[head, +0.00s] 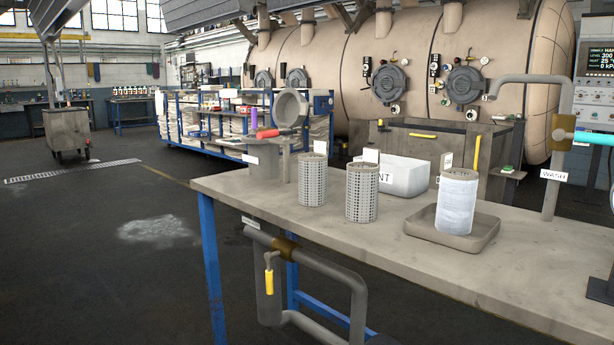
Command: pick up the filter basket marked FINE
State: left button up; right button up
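Two grey perforated cylindrical baskets stand upright on the grey worktable (270,205) in the head view: the left basket (312,182) and the middle basket (361,193). A third cylinder (458,204), whitish and covered looking, stands upright in a shallow grey tray (425,229) to the right. Each has a small pale tag at its top, such as the left tag (320,147) and the middle tag (370,155). I cannot read any tag, so I cannot tell which basket is marked FINE. Neither gripper is in view.
A white bin (406,178) with a partly hidden label stands behind the middle basket. A grey container (263,164) is at the table's left end. A pipe (550,160) with a WASH sign (554,176) rises at the right. The table's front strip is bare.

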aim_at(313, 166)
jog(key=i+j, duration=0.75)
jog(key=j+z, duration=0.1)
jog(key=z, duration=1.45)
